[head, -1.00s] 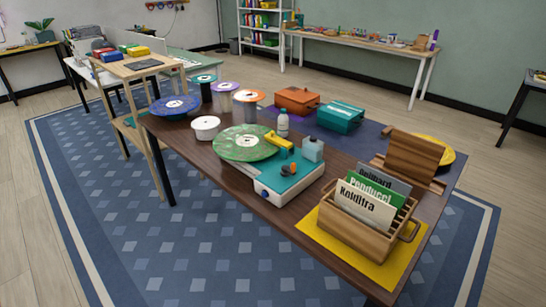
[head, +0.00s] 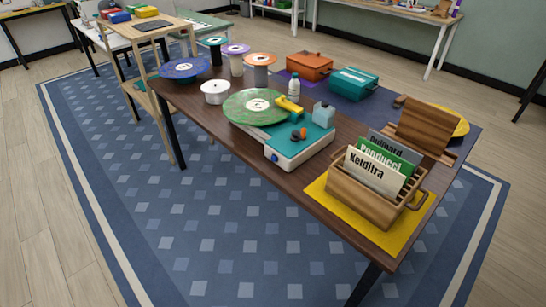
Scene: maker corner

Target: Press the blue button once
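A small blue button (head: 275,156) sits on the front side of a white and teal box-shaped device (head: 300,146), near its left corner. The device stands on the dark wooden table (head: 200,118). A green disc (head: 250,108) lies over its left part. A yellow piece (head: 288,106), an orange and dark knob (head: 298,133) and a pale blue block (head: 323,115) are on or beside its top. Neither of my grippers shows in the head view.
A wooden rack (head: 370,198) with name cards stands on a yellow mat (head: 318,187) at the right. A white round tub (head: 215,92) and several discs on stands are at the left. An orange box (head: 309,66) and a teal box (head: 353,84) stand behind. The rug in front is clear.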

